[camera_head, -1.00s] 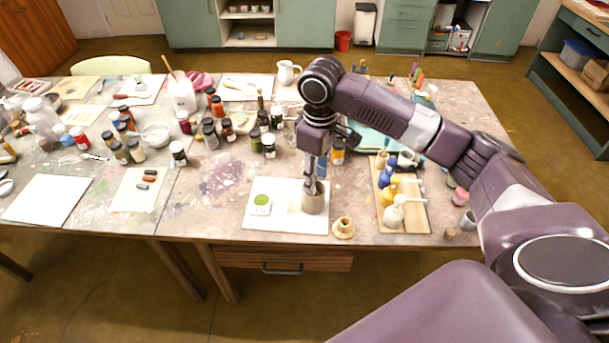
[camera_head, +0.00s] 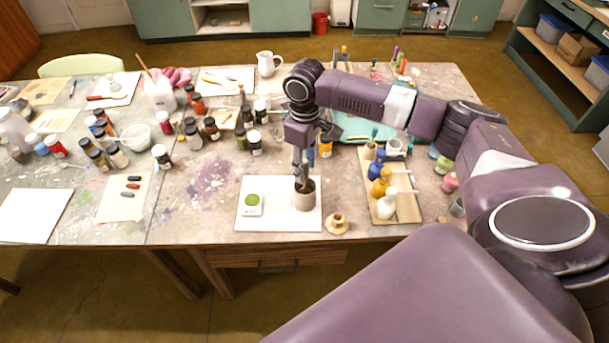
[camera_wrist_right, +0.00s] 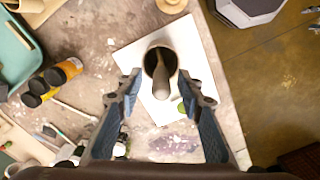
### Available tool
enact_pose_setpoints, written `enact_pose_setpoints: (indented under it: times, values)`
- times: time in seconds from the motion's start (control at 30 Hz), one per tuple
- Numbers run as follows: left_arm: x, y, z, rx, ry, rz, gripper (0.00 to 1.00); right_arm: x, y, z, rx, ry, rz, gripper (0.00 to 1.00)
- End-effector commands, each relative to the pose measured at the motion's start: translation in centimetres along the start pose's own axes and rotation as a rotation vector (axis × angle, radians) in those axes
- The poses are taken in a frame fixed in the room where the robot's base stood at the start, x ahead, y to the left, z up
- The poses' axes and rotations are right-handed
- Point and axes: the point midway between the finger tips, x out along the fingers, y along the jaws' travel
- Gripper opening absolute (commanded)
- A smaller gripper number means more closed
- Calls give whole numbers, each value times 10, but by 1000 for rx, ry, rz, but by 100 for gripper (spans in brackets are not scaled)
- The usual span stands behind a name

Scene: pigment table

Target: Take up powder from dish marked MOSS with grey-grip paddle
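The dish with green powder (camera_head: 253,200) is small, white and squarish. It sits on the left part of a white board (camera_head: 280,223); lettering on its front is too small to read. A grey-beige cup (camera_head: 305,202) stands beside it on the board. In the right wrist view, a grey grip (camera_wrist_right: 163,85) sticks up out of the cup, pointing toward the camera; its lower end is hidden inside. My right gripper (camera_head: 300,172) points down over the cup. Its fingers are apart, one on each side of the grip, not visibly touching it. My left gripper is out of view.
Several dark jars stand behind to the left. The table's front edge is close to the board.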

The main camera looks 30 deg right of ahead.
Motion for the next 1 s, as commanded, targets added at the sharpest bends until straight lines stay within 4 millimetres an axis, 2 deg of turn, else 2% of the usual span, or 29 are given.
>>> enact_pose_setpoints:
  times: [0.17,0.5,0.8,1.0]
  values:
    - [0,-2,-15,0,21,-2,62,1,0,0,-1,0,0,35]
    - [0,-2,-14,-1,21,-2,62,0,0,0,-1,0,0,0]
    - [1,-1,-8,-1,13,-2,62,-1,0,0,-1,1,0,0]
    - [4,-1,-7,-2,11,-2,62,-16,0,-1,-2,3,0,0]
